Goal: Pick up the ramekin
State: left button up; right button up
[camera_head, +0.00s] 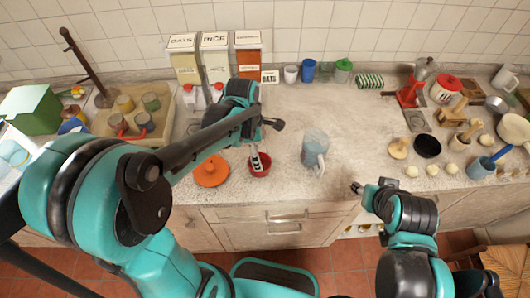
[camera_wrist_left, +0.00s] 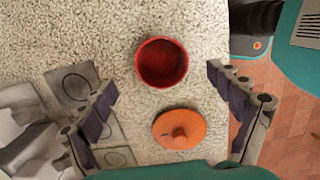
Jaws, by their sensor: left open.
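The ramekin, a small round red bowl (camera_head: 263,171), stands on the counter near its front edge. In the left wrist view the red ramekin (camera_wrist_left: 162,62) is upright and empty, between and just beyond the fingertips. My left gripper (camera_head: 257,160) is open above the ramekin, partly covering it in the head view. In the left wrist view my left gripper (camera_wrist_left: 160,80) has its fingers spread wide on either side with nothing between them. My right gripper (camera_head: 364,189) is beyond the front edge at the right; its jaws are too small to read.
An orange lid with a knob (camera_head: 211,172) lies left of the ramekin, close to the left gripper. A glass pitcher (camera_head: 315,149) stands to the right. A black bowl (camera_head: 427,146) is farther right. Canisters (camera_head: 215,60) line the back. The middle counter is mostly free.

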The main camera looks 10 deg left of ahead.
pick_arm(q)
jog(key=f+b, duration=0.1)
jog(key=f, duration=0.1)
jog(key=f+b, duration=0.1)
jog(key=f, duration=0.4)
jog(key=shift+d+b, duration=0.25)
jog(key=shift+b, duration=0.15)
jog(key=c, duration=1.3)
